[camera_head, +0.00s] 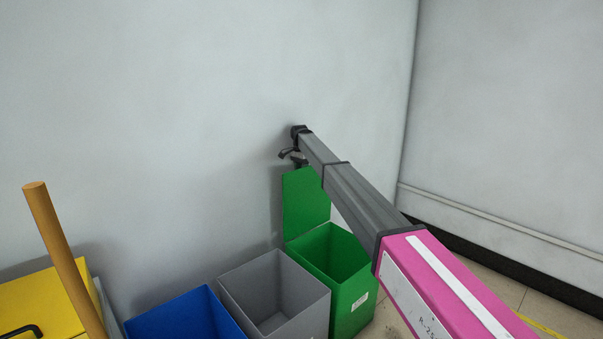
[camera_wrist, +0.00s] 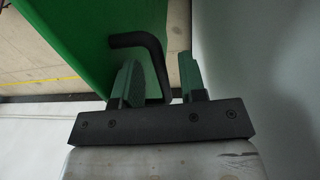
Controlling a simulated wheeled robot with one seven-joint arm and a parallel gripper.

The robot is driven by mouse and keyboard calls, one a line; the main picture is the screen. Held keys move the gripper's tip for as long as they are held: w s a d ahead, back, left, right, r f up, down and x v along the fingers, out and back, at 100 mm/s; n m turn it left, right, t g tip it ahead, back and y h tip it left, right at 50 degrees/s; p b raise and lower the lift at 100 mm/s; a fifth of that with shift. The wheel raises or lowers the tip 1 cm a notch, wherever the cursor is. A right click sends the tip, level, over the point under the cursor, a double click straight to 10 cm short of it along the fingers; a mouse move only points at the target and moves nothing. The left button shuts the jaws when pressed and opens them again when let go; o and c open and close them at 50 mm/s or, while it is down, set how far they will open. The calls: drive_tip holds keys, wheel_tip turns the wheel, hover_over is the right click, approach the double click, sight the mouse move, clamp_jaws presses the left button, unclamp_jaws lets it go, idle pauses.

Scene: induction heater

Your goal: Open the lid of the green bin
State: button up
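The green bin (camera_head: 348,290) stands at the right end of the row of bins, its inside showing from above. Its green lid (camera_head: 304,205) stands up at the bin's back, near the wall. In the wrist view the lid (camera_wrist: 80,45) fills the upper left, and a black bent handle (camera_wrist: 150,48) sticks out from it. My gripper (camera_head: 291,154) is at the lid's top edge. In the wrist view my gripper (camera_wrist: 160,72) has its two fingers apart, with the handle's bar running between them and a gap to the right finger.
A grey open bin (camera_head: 275,295) stands left of the green one, then a blue open bin (camera_head: 185,318). A yellow bin (camera_head: 45,300) and a brown pole (camera_head: 65,255) are at the far left. A pale wall (camera_head: 200,110) is close behind the lid and my gripper.

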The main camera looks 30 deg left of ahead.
wheel_tip(320, 180, up, 10)
drive_tip(key=shift+a+f, duration=0.2)
drive_tip(key=shift+a, duration=0.1)
drive_tip(key=shift+w, duration=0.1)
idle(0.3)
